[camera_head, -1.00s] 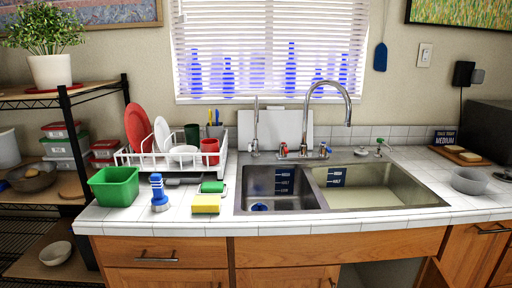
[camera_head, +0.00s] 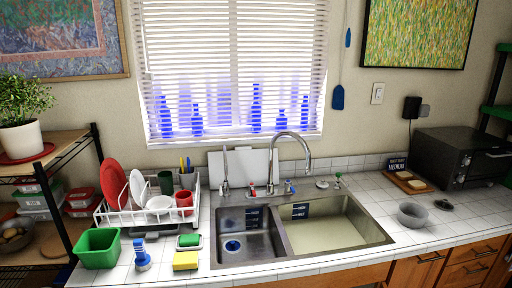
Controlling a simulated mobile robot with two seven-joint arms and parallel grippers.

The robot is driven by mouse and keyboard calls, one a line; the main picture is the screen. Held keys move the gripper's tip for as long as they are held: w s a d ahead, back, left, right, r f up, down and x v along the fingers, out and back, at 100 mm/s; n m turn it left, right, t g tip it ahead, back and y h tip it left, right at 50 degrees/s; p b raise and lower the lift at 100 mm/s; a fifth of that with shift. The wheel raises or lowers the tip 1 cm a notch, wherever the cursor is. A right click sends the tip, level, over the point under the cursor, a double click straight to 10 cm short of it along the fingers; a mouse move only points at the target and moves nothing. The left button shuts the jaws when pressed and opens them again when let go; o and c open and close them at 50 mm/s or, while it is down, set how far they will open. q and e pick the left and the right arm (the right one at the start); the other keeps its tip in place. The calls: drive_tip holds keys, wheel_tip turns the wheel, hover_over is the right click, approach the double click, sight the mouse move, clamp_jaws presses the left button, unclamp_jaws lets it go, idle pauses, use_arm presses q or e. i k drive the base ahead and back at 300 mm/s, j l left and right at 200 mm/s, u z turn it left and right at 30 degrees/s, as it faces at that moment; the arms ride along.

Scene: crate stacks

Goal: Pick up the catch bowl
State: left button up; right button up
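A grey, translucent-looking bowl (camera_head: 412,216) stands upright on the white tiled counter, right of the double sink. It looks empty. Another bowl (camera_head: 14,238) sits on the wooden shelf at the far left, partly cut off by the picture edge, with something in it. No label shows which one is called the catch bowl. Neither of my grippers is in view.
A small dark lid-like item (camera_head: 443,205) lies right of the grey bowl. A wooden board (camera_head: 408,182) and a black toaster oven (camera_head: 462,157) stand behind. The sink (camera_head: 330,250) is to its left. The counter in front of the bowl is clear.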

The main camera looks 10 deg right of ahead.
sight(412, 215)
drive_tip(key=l+u, duration=0.1)
drive_tip(key=l, duration=1.05)
drive_tip(key=l+u, duration=0.15)
drive_tip(key=l, duration=0.4)
drive_tip(key=k+l, duration=0.1)
drive_tip(key=l, duration=0.45)
drive_tip(key=l+u, duration=0.15)
drive_tip(key=l, duration=0.45)
drive_tip(key=k+l+u, duration=0.1)
drive_tip(key=l, duration=0.45)
drive_tip(key=k+l, duration=0.15)
drive_tip(key=l, duration=0.4)
drive_tip(key=u, duration=0.05)
